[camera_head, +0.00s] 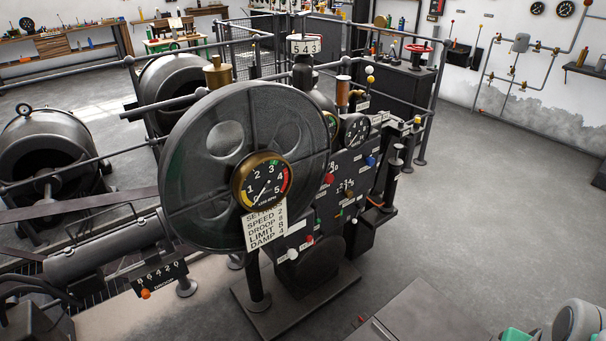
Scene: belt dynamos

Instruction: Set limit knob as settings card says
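The settings card (265,228) hangs below the round gauge on the large dark wheel. It lists SPEED, DROOP, LIMIT and DAMP with a digit beside each; the LIMIT digit looks like 8 but is small. Behind the wheel, a dark control panel (325,216) carries several small coloured knobs: a red knob (328,179), a blue knob (371,161), a lower red knob (310,239) and a white knob (292,254). Their labels are too small to read, so I cannot tell which is the limit knob. My gripper is not in view; grey and teal parts of my arm show at bottom right.
The large wheel (215,130) with its coloured gauge (263,182) partly covers the panel's left side. Pipe railings and dark machines (45,155) stand at left. A grey flat-topped box (415,318) is at bottom centre-right. The floor at right (490,210) is clear.

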